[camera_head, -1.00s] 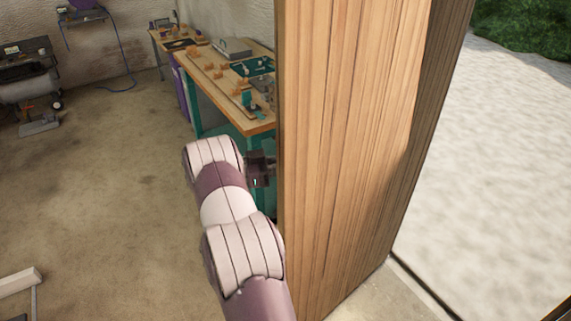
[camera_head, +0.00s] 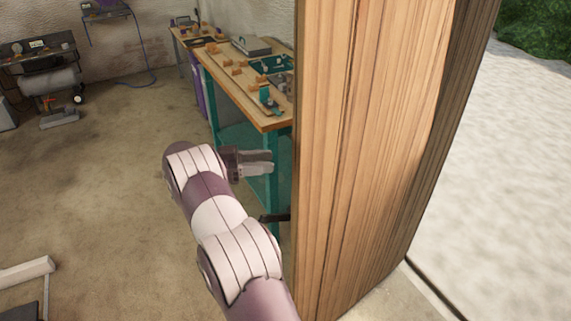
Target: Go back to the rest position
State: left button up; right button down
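My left arm comes in from the bottom centre, and its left gripper (camera_head: 256,163) shows just left of the wooden door's edge. Its two grey fingers point right and stand apart with nothing between them. The big wooden door (camera_head: 365,150) stands upright and fills the middle right. A dark handle (camera_head: 273,218) sticks out at the door's left edge, below the gripper and apart from it. My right gripper is not in view.
A workbench (camera_head: 262,118) with teal legs and several small parts on top stands behind the gripper. A compressor-like machine (camera_head: 45,85) is at the far left. A white beam (camera_head: 25,270) lies at lower left. The concrete floor (camera_head: 110,180) between is clear. Pale ground lies outside, right.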

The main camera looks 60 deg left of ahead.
pick_arm(q)
jog(key=shift+s+a, duration=0.2)
jog(key=shift+s, duration=0.25)
jog(key=shift+r, duration=0.15)
